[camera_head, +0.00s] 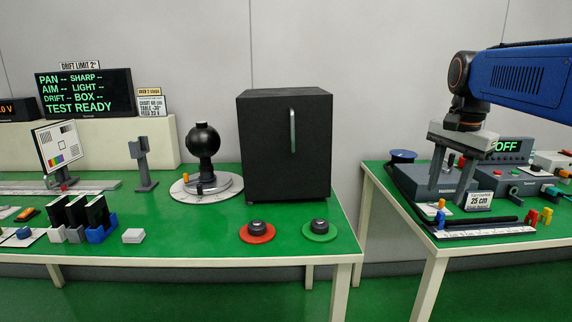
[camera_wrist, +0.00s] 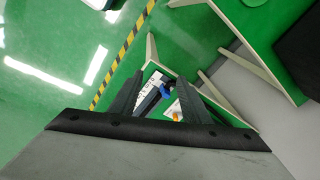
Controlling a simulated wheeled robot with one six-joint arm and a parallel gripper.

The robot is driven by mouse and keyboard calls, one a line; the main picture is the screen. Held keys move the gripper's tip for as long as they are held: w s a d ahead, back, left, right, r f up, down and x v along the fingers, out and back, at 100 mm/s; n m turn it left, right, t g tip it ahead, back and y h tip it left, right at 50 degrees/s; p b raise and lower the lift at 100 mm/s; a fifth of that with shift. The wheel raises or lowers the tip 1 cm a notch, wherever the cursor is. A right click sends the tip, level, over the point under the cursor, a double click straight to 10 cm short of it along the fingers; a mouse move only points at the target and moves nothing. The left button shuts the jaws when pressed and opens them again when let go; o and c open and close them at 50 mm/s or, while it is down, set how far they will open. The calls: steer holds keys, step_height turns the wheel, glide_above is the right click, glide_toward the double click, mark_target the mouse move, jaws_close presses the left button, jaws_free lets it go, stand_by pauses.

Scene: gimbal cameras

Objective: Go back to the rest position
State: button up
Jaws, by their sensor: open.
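My gripper (camera_head: 447,202) hangs from my blue arm over the right table (camera_head: 440,249), pointing down with its two fingers apart. Nothing shows between them. In the wrist view the two dark fingers (camera_wrist: 160,84) stand spread, with the right table's top, a white strip and a small blue item seen beyond them. In the head view the fingers overlap the grey instrument behind, so the exact gap to it cannot be told.
A black cabinet (camera_head: 262,150), a black ball on a stand (camera_head: 203,140) and red (camera_head: 257,238) and green (camera_head: 319,238) button pads stand on the left table. The right table holds a 25 cm card (camera_head: 479,200), an OFF display (camera_head: 506,148) and small coloured parts. A gap separates the tables.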

steer(key=s+a+f+n+t, duration=0.1)
steer(key=s+a+f+n, duration=0.3)
steer(key=s+f, duration=0.6)
steer(key=s+a+f+n+t, duration=0.2)
steer(key=s+a+f+n, duration=0.2)
steer(key=s+f+n, duration=0.4)
step_height(320, 180, down, 2)
steer(key=s, duration=0.2)
steer(key=shift+s+a, duration=0.35)
